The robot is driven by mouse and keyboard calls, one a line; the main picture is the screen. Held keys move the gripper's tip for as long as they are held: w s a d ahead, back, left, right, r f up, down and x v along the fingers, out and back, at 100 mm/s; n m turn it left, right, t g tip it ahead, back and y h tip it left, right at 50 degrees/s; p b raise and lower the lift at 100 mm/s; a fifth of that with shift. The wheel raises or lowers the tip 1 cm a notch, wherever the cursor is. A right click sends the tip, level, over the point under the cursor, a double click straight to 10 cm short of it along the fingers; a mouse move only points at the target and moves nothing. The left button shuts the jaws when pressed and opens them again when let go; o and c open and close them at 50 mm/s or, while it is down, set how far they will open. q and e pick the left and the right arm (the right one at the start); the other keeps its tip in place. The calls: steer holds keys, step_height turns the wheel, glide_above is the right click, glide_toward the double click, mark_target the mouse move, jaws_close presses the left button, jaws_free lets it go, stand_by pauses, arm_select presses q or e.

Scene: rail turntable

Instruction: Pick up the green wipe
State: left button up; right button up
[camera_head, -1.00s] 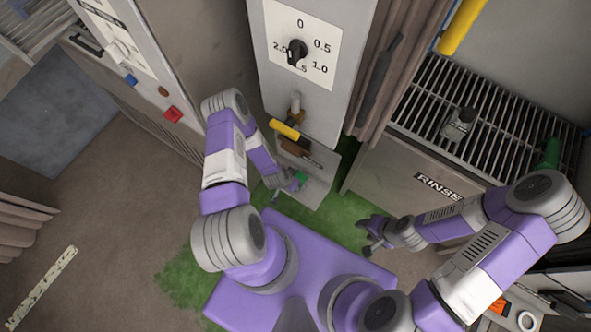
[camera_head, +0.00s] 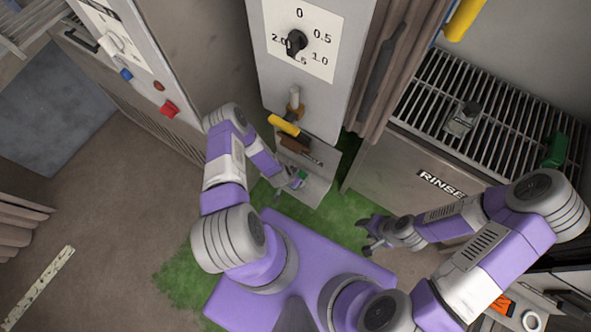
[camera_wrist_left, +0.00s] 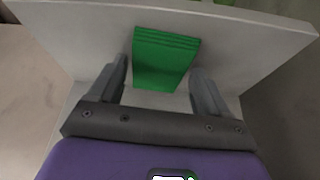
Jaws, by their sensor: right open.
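The green wipe (camera_wrist_left: 165,58) is a folded, layered green cloth on a pale shelf (camera_wrist_left: 235,50) in the left wrist view. A small part of the wipe (camera_head: 302,174) shows in the head view, mostly hidden by my left gripper. My left gripper (camera_wrist_left: 158,68) is open, with one finger on each side of the wipe. A gap shows at the left finger; the right fingertip is close to the wipe's edge, and I cannot tell if it touches. My right gripper (camera_head: 368,236) is open and empty, away from the shelf.
A dial panel (camera_head: 299,40) and a yellow-handled tap (camera_head: 285,126) stand above the shelf. A counter marked RINSE (camera_head: 440,184) with a metal rack (camera_head: 440,95) is at right, with a green object (camera_head: 555,150) on it. Green matting (camera_head: 345,215) covers the floor below.

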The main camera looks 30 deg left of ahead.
arm_select(q)
steer(key=c, duration=0.7)
steer(key=shift+s+r+p, duration=0.2)
steer(key=shift+r+p, duration=0.1)
steer(key=shift+r, duration=0.15)
step_height(320, 180, up, 7)
steer(key=shift+s+f+p, duration=0.1)
steer(key=shift+p, duration=1.05)
steer(key=s, duration=0.6)
steer(key=s+a+p, duration=0.1)
steer(key=s, duration=1.2)
steer(key=shift+s+a+f, duration=0.2)
steer(key=shift+a+f, duration=0.05)
steer(key=shift+f, duration=0.1)
steer(key=o, duration=0.5)
steer(key=c, duration=0.4)
steer(key=shift+c, duration=0.2)
